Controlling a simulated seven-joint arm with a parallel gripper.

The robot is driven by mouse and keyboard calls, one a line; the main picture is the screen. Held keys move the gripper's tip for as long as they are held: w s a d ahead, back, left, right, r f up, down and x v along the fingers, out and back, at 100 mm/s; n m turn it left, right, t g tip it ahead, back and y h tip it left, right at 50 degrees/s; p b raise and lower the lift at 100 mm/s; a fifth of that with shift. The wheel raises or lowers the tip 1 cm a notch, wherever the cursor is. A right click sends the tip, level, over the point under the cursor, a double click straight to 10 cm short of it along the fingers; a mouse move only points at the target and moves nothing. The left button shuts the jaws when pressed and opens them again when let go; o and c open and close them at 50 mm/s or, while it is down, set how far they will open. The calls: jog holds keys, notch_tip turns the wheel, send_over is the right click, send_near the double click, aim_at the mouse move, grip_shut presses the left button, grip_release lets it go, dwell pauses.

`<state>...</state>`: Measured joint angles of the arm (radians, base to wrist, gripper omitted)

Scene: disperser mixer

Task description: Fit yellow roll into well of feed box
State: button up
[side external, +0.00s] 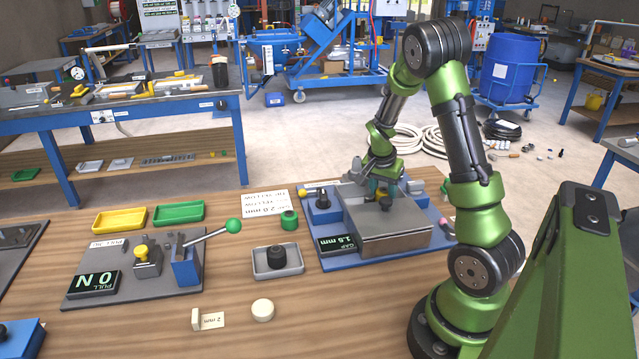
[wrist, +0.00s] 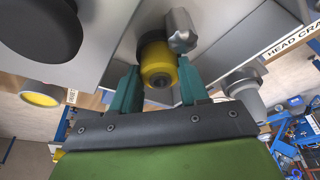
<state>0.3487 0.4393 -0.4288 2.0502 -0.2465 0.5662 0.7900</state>
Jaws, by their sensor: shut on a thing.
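My gripper (side external: 382,192) is over the grey box (side external: 392,222) on the blue base, which looks like the feed box. In the wrist view its teal fingers (wrist: 158,84) are shut on the yellow roll (wrist: 158,64), one on each side. The roll has a dark hub in its near end and a dark band at its far end. In the side view the roll is small and mostly hidden by the fingers. The well is hidden, and I cannot tell whether the roll touches the box.
A grey lobed knob (wrist: 180,30) is close beside the roll. The blue base carries a 1.5 mm gap display (side external: 342,243). A tray with a black part (side external: 277,258), a green-capped part (side external: 289,220) and a lever fixture (side external: 186,262) stand to the left.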

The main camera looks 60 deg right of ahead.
jog(key=shift+f, duration=0.35)
jog(key=shift+f, duration=0.1)
